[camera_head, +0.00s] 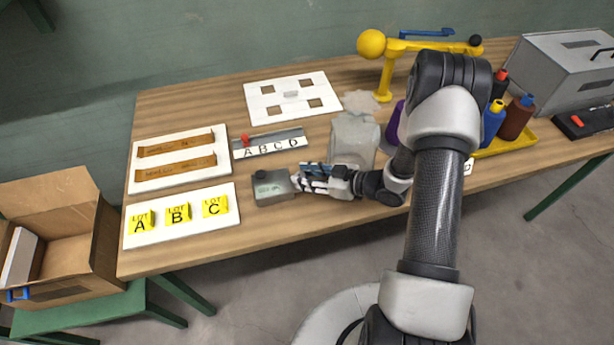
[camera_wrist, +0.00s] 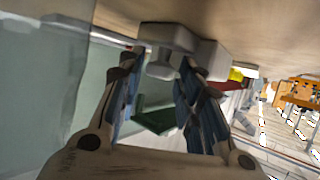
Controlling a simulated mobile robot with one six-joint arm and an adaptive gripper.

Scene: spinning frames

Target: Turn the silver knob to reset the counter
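The counter is a small grey box (camera_head: 270,188) near the front edge of the table, with a dark round part on its top left. In the wrist view its pale grey body (camera_wrist: 205,52) is at the top centre. The silver knob (camera_wrist: 161,66) sticks out from the box towards me. In the head view my gripper hides the knob. My gripper (camera_head: 301,181) lies low and level at the right side of the box. In the wrist view its fingers (camera_wrist: 159,69) are apart, with the knob between or just beyond their tips. I cannot make out firm contact.
A translucent grey container (camera_head: 354,137) stands close behind my gripper. A white board with yellow lot cards (camera_head: 180,233) lies left of the counter, and a letter rail (camera_head: 270,146) lies behind it. A yellow stand (camera_head: 388,75) and bottles (camera_head: 517,117) are at the right.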

